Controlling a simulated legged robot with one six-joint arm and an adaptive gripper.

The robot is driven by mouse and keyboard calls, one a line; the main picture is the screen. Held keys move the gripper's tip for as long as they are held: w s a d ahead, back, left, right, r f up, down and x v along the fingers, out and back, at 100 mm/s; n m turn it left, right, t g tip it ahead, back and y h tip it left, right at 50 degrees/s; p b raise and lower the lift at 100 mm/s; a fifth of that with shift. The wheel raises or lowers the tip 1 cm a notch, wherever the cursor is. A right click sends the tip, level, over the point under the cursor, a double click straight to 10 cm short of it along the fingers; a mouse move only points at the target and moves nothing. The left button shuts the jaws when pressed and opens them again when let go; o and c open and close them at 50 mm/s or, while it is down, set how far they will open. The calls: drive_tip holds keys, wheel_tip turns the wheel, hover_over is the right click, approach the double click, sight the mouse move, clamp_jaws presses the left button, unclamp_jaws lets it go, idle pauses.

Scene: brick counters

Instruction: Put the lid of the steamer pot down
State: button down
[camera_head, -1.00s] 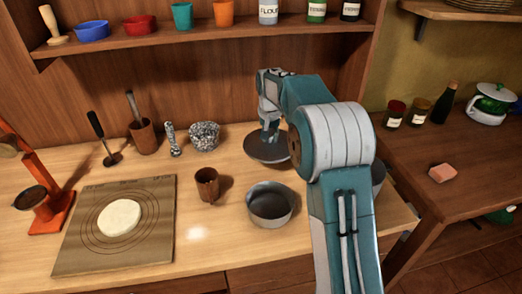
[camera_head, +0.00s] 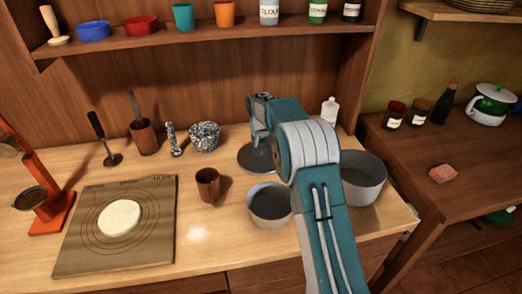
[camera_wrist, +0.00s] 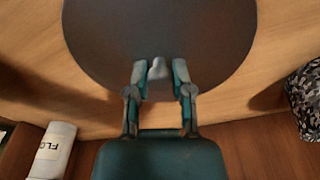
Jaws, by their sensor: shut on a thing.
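The lid (camera_head: 252,160) is a dark grey disc at the back of the wooden counter, partly hidden by my arm in the head view. In the wrist view the lid (camera_wrist: 160,35) fills the upper middle, with a small grey knob (camera_wrist: 157,68) at its near side. My gripper (camera_wrist: 160,77) is shut on that knob. The lid looks level and at or just above the counter; I cannot tell whether it touches. A grey pot (camera_head: 270,204) stands in front of the lid, and a larger grey pot (camera_head: 364,177) stands to the right, partly behind my arm. Both are uncovered.
A brown cup (camera_head: 208,185) stands left of the front pot. A speckled mortar (camera_head: 205,136) is left of the lid. A white bottle (camera_head: 330,110) stands behind. A board with dough (camera_head: 120,218) lies at left. A shelf (camera_head: 200,41) runs above the counter.

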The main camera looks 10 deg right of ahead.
sight(260, 158)
drive_tip(key=c, duration=0.5)
unclamp_jaws()
wheel_tip(260, 158, up, 12)
drive_tip(key=s, duration=0.2)
drive_tip(key=s+r+n+t, duration=0.1)
drive_tip(key=s+r, duration=0.8)
drive_tip(key=s+r+n+t, duration=0.2)
drive_tip(key=s+r, duration=0.1)
drive_tip(key=s, duration=1.9)
drive_tip(key=shift+n+t, duration=0.5)
drive_tip(key=shift+t, duration=0.1)
drive_tip(key=s+f, duration=0.1)
drive_tip(key=s, duration=0.2)
drive_tip(key=s+f, duration=0.2)
drive_tip(key=s, duration=0.2)
drive_tip(key=s+f, duration=0.2)
drive_tip(key=s, duration=0.1)
drive_tip(key=shift+s, duration=0.15)
